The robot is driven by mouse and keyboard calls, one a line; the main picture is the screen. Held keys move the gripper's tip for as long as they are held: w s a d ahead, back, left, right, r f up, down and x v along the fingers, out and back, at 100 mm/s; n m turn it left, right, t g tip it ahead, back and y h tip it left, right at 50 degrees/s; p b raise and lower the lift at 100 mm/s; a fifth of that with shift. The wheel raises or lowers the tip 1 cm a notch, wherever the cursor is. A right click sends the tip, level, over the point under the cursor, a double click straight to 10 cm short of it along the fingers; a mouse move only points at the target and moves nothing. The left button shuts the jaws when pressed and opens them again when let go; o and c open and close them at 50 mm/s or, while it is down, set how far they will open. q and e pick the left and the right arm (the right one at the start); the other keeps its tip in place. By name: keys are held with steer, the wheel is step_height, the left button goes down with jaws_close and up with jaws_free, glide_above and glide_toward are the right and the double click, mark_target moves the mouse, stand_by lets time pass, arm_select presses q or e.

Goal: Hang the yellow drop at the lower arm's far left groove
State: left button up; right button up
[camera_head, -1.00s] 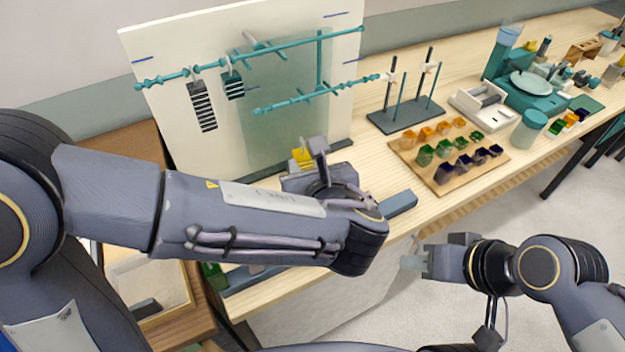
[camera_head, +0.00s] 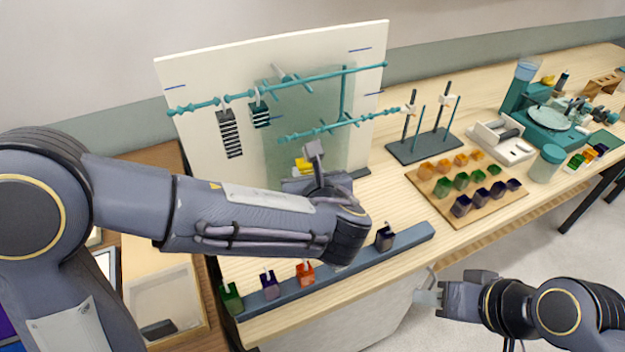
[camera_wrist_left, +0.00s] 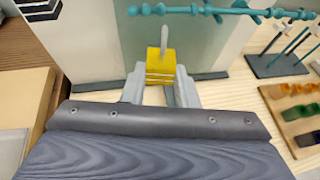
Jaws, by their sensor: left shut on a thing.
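The yellow drop (camera_head: 301,166) is a small yellow block with a pale hook on top. My left gripper (camera_head: 310,160) is shut on it, in front of the white board; the left wrist view shows the drop (camera_wrist_left: 160,67) upright between the fingers. The lower teal arm (camera_head: 340,127) runs across the board's front, above and beyond the drop, with knobs and grooves along it. Its left end (camera_head: 282,139) is close above the drop, apart from it. The hook is partly hidden by the gripper in the head view. My right gripper (camera_head: 427,297) is off the table's front edge, its jaw gap unclear.
An upper teal arm (camera_head: 300,84) carries two striped dark drops at its left. A grey rail (camera_head: 330,273) at the table's front holds green, purple, orange and dark drops. A stand (camera_head: 425,147) and a wooden tray (camera_head: 465,190) of coloured pieces lie to the right.

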mark_target(297, 159)
arm_select(q)
steer(key=shift+w+a, duration=0.4)
steer(key=shift+w, duration=0.45)
steer(key=shift+w+a, duration=0.35)
steer(key=shift+w, duration=0.45)
steer(key=shift+w+a, duration=0.25)
steer(key=shift+w, duration=0.45)
steer(key=shift+w+a, duration=0.25)
steer(key=shift+w, duration=0.4)
steer(key=shift+f, duration=0.1)
steer(key=shift+f+b, duration=0.35)
steer(key=shift+f, duration=0.1)
steer(key=o, duration=1.1)
steer(key=shift+c, duration=0.2)
